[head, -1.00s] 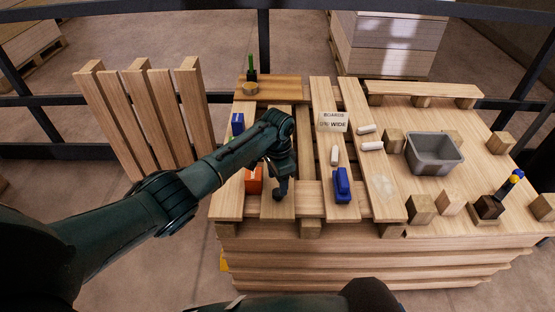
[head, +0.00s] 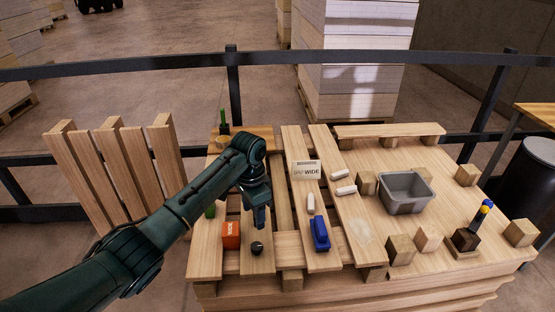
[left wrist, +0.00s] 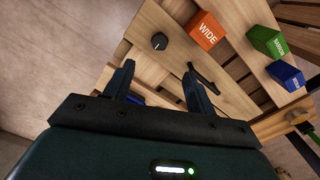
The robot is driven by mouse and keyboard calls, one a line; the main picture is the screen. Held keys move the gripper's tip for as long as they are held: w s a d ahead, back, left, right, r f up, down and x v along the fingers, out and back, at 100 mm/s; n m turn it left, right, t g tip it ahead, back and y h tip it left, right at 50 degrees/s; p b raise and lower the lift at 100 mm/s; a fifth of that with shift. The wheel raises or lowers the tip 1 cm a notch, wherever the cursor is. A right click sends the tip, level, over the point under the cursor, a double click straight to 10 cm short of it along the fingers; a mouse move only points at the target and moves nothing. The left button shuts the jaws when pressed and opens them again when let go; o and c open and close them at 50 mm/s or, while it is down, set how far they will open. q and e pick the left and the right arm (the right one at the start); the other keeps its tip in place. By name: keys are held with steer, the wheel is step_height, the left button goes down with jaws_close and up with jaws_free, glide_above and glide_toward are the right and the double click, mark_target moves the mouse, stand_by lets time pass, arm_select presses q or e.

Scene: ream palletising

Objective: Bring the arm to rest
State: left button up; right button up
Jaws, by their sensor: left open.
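My left gripper (head: 261,215) hangs above the slatted wooden pallet top, fingers pointing down. In the left wrist view its two fingers (left wrist: 158,84) are apart with nothing held between them. A round black knob-like object (head: 257,248) stands on a slat just in front of the gripper, apart from it; it also shows beyond the fingers in the left wrist view (left wrist: 159,41). An orange block marked WIDE (head: 231,235) sits left of the knob. A green block (left wrist: 268,42) and a blue block (left wrist: 285,75) lie further off. My right gripper is not in view.
A blue object (head: 320,233), white cylinders (head: 311,203) and a sign (head: 306,169) are on the slats to the right. A grey bin (head: 405,208) and wooden blocks (head: 400,251) stand further right. A slatted wooden panel (head: 90,165) leans at left; a dark rail (head: 130,69) runs behind.

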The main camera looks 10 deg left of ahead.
arm_select(q)
steer(key=s+d+f+n+t+h, duration=0.2)
steer(key=s+d+f+t+h, duration=0.3)
steer(key=s+f, duration=0.75)
steer(key=s+a+r+n+t, duration=0.1)
steer(key=s+r+n+t, duration=0.1)
steer(key=s, duration=0.5)
steer(key=s+a+r+n+t+y, duration=0.1)
steer(key=s+a+r+n+t, duration=0.1)
steer(key=s, duration=0.5)
steer(key=shift+n+t+y+p, duration=0.3)
steer(key=shift+t+p, duration=0.15)
steer(key=shift+t, duration=0.35)
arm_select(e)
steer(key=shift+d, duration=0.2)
